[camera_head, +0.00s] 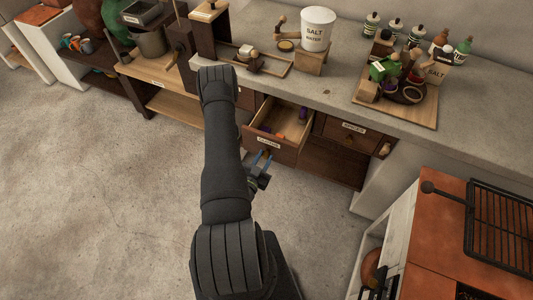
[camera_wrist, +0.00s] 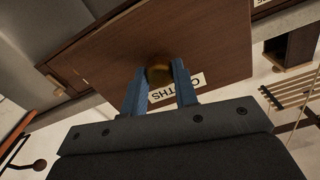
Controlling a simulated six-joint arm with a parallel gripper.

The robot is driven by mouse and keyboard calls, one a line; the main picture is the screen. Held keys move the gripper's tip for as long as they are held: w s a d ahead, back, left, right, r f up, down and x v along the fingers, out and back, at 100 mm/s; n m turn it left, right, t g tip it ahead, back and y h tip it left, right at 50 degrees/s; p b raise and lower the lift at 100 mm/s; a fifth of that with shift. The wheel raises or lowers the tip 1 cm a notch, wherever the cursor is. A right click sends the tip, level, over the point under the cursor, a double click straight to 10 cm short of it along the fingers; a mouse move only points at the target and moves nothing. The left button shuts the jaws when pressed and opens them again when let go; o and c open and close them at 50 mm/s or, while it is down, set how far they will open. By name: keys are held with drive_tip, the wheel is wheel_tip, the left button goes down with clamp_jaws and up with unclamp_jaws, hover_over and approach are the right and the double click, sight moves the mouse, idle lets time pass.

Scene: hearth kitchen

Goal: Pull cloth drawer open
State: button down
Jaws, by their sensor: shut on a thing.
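The cloth drawer (camera_head: 272,152) is a wooden drawer under the counter, pulled out with its inside showing from above. Small purple and orange items lie in it. Its front carries a white label, which reads upside down as "CLOTHS" in the wrist view (camera_wrist: 177,88). My gripper (camera_head: 262,162) is in front of the drawer's face in the head view. The fingers cover part of the knob and label.
Another labelled drawer (camera_head: 350,132) is closed to the right. A stove with a black grate (camera_head: 500,228) stands at the lower right. The floor (camera_head: 90,180) left of my arm is clear.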

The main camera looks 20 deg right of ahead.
idle(0.3)
drive_tip(key=c, duration=1.1)
unclamp_jaws()
drive_tip(key=shift+v, duration=8.75)
drive_tip(key=shift+r, duration=0.1)
drive_tip(key=shift+d, duration=0.1)
drive_tip(key=shift+x, duration=3.95)
drive_tip(key=shift+w, duration=0.1)
